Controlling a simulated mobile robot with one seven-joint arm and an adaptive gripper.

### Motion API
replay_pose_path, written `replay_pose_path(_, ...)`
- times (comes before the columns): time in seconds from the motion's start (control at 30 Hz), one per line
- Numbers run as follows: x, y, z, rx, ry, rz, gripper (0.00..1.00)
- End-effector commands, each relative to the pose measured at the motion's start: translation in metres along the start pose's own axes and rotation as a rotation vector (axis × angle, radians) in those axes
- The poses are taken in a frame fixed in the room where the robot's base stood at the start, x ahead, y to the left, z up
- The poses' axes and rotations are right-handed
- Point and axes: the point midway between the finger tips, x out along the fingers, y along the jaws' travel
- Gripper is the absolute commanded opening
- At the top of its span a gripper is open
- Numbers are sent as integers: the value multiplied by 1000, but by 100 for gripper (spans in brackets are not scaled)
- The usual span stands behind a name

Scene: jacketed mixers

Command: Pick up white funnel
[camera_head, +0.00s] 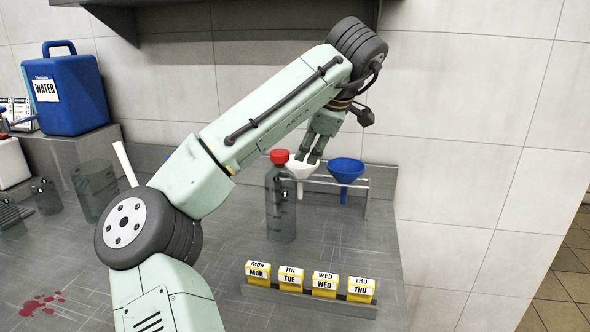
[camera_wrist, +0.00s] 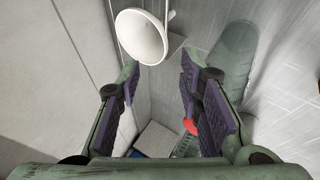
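The white funnel (camera_head: 301,170) sits in a small stand at the back of the counter, in the head view. In the wrist view the white funnel (camera_wrist: 140,38) shows at the top, its wide mouth facing the camera. My gripper (camera_head: 311,160) is just above and slightly right of the funnel in the head view, pointing down. In the wrist view my gripper (camera_wrist: 159,78) has its two fingers well apart with nothing held between them. The funnel's rim lies beyond the fingertips, towards the left one; I cannot tell whether they touch.
A blue funnel (camera_head: 346,169) sits right of the white one. A dark green bottle (camera_head: 281,212) with a red cap (camera_head: 279,156) stands close in front of the stand. Yellow day-labelled boxes (camera_head: 290,280) line the front. A blue water jug (camera_head: 75,95) stands on the left.

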Motion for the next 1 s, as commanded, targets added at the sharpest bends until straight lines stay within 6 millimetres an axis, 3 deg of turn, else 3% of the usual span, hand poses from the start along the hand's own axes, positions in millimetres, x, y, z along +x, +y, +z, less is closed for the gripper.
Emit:
replay_pose_path(0.2,34,1,-1,-1,1,-1,33)
replay_pose_path(0.47,55,2,0,0,2,0,33)
replay_pose_path(0.7,89,4,3,0,0,1,33)
replay_pose_path(1.0,97,3,4,0,-2,2,33)
